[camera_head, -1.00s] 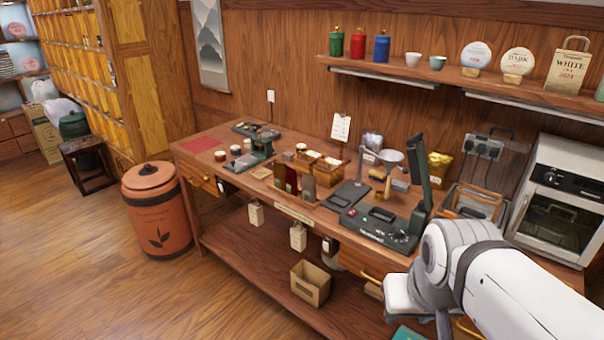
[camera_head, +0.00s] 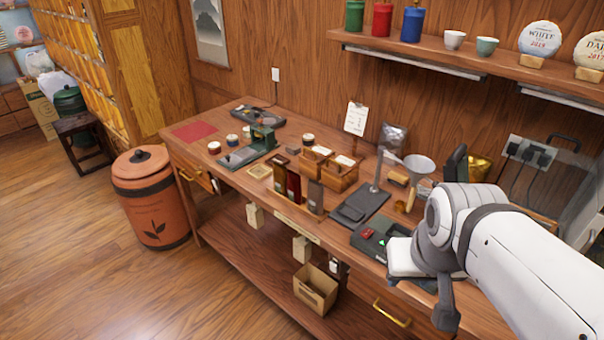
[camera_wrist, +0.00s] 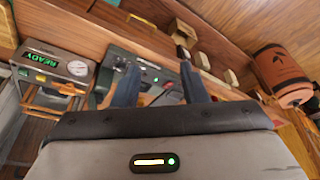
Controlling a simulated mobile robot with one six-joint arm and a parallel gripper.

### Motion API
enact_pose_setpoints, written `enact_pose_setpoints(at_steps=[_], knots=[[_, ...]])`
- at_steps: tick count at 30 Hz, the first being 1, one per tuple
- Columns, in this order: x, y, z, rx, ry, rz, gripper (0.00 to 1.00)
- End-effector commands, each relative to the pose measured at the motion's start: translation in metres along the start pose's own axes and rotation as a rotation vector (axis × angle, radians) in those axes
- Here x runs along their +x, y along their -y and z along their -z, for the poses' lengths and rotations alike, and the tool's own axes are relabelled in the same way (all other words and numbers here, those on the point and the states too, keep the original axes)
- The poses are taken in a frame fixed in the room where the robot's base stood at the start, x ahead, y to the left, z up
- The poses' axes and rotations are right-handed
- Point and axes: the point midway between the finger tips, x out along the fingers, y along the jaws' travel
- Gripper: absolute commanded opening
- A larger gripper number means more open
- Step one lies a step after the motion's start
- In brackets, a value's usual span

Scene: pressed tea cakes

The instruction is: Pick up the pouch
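My gripper (camera_wrist: 160,84) shows in the wrist view with its two dark fingers wide apart and nothing between them. In the head view my arm covers the bench's right end, and the fingertips cannot be made out. Several pouches could be meant. A silver pouch (camera_head: 393,136) stands at the back of the bench near the wall. A gold pouch (camera_head: 478,167) stands farther right, partly hidden behind a dark upright panel and my arm. Slim brown and red packets (camera_head: 293,185) stand upright near the bench's front edge. My gripper is apart from all of these.
The wooden bench (camera_head: 215,180) carries a dark green sealing machine (camera_head: 375,238), a stand with a funnel (camera_head: 419,165) and wooden boxes (camera_head: 338,172). A shelf (camera_head: 440,55) hangs above. An orange bin (camera_head: 150,200) stands left. The floor in front is clear.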

Motion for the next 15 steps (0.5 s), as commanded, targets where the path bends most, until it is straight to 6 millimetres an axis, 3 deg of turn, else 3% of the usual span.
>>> enact_pose_setpoints(at_steps=[4, 7, 11, 15], knots=[[0.002, -0.002, 0.011, -0.006, -0.017, -0.013, 0.39], [0.008, -0.003, 0.040, -0.034, -0.065, -0.044, 0.39], [0.023, -0.011, 0.106, -0.090, -0.182, -0.101, 0.39], [0.046, -0.009, 0.187, -0.187, -0.337, -0.135, 0.39]])
